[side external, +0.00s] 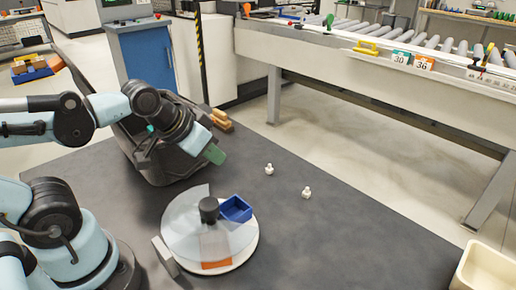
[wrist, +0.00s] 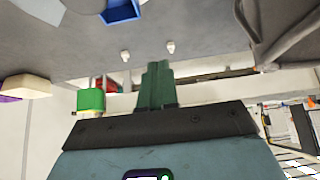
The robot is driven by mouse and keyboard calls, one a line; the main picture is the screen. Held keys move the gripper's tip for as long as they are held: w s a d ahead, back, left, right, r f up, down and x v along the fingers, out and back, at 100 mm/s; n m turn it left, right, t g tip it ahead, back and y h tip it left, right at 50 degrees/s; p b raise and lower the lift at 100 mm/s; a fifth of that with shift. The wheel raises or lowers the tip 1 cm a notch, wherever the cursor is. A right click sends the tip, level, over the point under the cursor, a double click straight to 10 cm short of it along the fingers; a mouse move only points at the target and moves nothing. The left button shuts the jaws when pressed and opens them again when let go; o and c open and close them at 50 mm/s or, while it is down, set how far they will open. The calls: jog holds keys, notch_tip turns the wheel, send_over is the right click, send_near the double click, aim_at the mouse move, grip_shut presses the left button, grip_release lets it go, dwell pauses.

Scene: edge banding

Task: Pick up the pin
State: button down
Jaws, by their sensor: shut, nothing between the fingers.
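Two small white pins stand on the dark table. The nearer pin (side external: 307,192) is right of centre in the side view, and the other pin (side external: 269,169) is a little behind it to the left. Both show small near the top of the wrist view, one pin (wrist: 125,55) left of the fingers and one pin (wrist: 171,46) just beyond their tips. I cannot tell which is which between the views. My gripper (side external: 214,154) has green fingers, also in the wrist view (wrist: 157,66). They are shut with nothing between them, raised above the table and left of the pins.
A round turntable with a clear cover (side external: 186,225) and dark knob stands in front. A blue open box (side external: 235,209) sits at its right edge. A dark bin (side external: 150,165) is behind my gripper. A cream tray (side external: 485,271) is at front right. The table around the pins is clear.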

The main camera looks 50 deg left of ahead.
jog(key=c, duration=0.9)
grip_release()
jog(key=shift+w, duration=0.1)
